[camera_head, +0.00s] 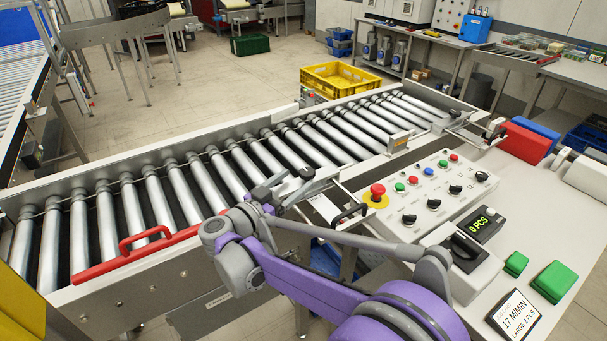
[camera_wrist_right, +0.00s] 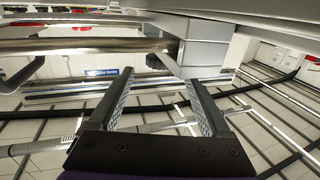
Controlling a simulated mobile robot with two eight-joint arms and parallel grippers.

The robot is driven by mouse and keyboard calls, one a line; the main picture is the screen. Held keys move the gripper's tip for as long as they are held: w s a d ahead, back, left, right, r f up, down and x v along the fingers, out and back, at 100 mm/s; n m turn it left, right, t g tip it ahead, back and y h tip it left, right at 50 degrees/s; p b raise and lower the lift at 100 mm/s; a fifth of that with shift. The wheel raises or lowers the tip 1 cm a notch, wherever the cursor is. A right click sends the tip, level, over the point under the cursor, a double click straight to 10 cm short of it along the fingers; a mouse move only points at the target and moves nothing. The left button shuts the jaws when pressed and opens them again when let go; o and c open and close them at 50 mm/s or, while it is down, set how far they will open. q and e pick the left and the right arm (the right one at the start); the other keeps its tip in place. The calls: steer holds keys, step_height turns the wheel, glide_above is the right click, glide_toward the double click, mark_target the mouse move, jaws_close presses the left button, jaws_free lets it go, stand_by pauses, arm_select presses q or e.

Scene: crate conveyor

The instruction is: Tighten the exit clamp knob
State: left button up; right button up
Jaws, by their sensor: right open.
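My right gripper (camera_head: 300,182) is over the near rail of the roller conveyor (camera_head: 215,210), left of the control panel. In the right wrist view its two fingers (camera_wrist_right: 160,76) are apart with nothing between them. A small dark piece (camera_wrist_right: 155,61) shows beyond the fingertips, beside a grey metal block (camera_wrist_right: 207,45). I cannot tell whether this piece is the clamp knob. In the head view a dark fitting (camera_head: 492,129) sits at the conveyor's right end, far from the gripper. No knob is clearly identifiable as the exit clamp knob. My left gripper is not in view.
The control panel (camera_head: 430,190) with a red emergency button (camera_head: 377,190) lies right of my gripper. A black handle (camera_head: 350,213) is close to my forearm. A red handle (camera_head: 125,255) lies along the near rail. A yellow crate (camera_head: 340,80) stands behind the conveyor.

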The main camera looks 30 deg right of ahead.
steer(key=v, duration=0.5)
stand_by(0.3)
step_height(320, 180, up, 11)
steer(key=n+t+y+p, duration=0.3)
steer(key=n+t+y, duration=0.35)
steer(key=t, duration=0.45)
glide_above(278, 194)
steer(key=a, duration=0.4)
steer(key=s+a+n+t+y+p, duration=0.1)
steer(key=s+a+n+y+p, duration=0.1)
steer(key=a+n+y, duration=0.45)
steer(key=s+a+f+n+g+y+p, duration=0.2)
steer(key=s+f+g+y, duration=0.35)
steer(key=s+f, duration=0.3)
steer(key=s+d+f+g, duration=0.2)
steer(key=s+f, duration=0.1)
steer(key=s, duration=0.3)
steer(key=s+d+f+m+g+h+p, duration=0.1)
steer(key=s+d+f+g, duration=0.1)
steer(key=s, duration=0.4)
steer(key=s+d+f+g+h+p, duration=0.1)
steer(key=s+d+f+g, duration=0.1)
steer(key=s+f+g, duration=0.2)
step_height(278, 194, down, 2)
steer(key=shift+s+d+f, duration=0.1)
steer(key=shift+s+d, duration=0.2)
steer(key=shift+s, duration=0.7)
